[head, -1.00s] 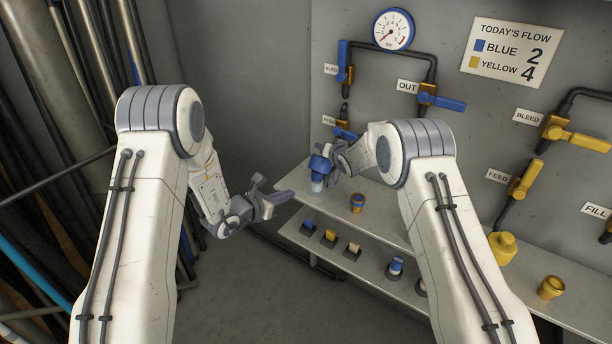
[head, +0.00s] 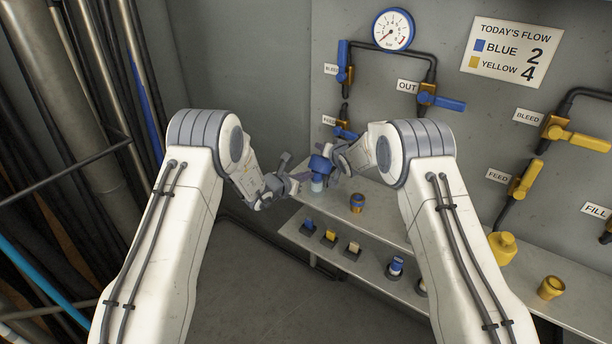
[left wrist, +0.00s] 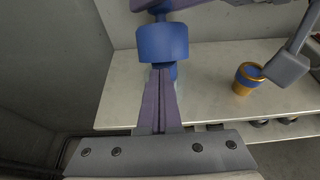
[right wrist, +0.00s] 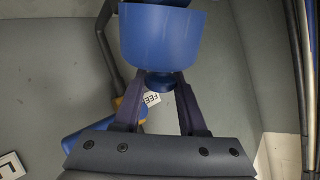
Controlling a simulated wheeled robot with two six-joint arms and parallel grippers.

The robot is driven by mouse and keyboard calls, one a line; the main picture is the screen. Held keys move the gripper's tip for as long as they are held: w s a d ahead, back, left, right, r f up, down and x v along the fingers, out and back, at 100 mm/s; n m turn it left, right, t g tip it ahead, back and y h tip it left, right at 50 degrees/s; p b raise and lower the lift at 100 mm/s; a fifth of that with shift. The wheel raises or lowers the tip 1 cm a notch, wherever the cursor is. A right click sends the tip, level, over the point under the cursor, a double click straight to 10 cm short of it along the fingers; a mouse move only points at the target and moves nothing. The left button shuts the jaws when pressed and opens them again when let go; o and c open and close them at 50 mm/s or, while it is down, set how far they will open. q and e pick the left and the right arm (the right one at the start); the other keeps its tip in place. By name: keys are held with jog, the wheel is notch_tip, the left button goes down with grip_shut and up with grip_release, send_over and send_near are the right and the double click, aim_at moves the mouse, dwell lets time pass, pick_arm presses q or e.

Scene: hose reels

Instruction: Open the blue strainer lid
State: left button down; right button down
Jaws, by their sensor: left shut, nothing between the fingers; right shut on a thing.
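The blue strainer (head: 320,163) has a blue upper part and a pale, clear-looking lower part (head: 317,184). My right gripper (head: 333,160) is shut on it from the right. In the right wrist view its fingers (right wrist: 160,80) close at a narrow blue neck beside the wide blue body (right wrist: 160,38). My left gripper (head: 303,177) is shut and empty just left of the strainer. In the left wrist view its fingertips (left wrist: 160,75) come close to the blue body (left wrist: 162,42) and partly cover what lies beneath it. Contact cannot be told.
A yellow-and-blue cup (head: 357,203) stands on the upper shelf (head: 385,222). Small blue, yellow and pale items line the lower shelf (head: 372,272). Yellow fittings (head: 502,246) stand farther right. Pipes with blue and yellow valve handles (head: 442,102) run on the wall. Long pipes crowd the left.

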pick_arm(q)
jog(key=shift+r, duration=0.1)
jog(key=shift+w+d+r+g+y, duration=0.15)
jog(key=shift+w+r+g, duration=0.1)
jog(key=shift+r, duration=0.15)
jog(key=shift+w+d+r+g+y, duration=0.1)
jog(key=shift+w+r+g+y, duration=0.1)
jog(key=shift+r, duration=0.25)
pick_arm(e)
jog(key=shift+c, duration=2.3)
grip_release()
pick_arm(q)
jog(key=shift+f, duration=0.2)
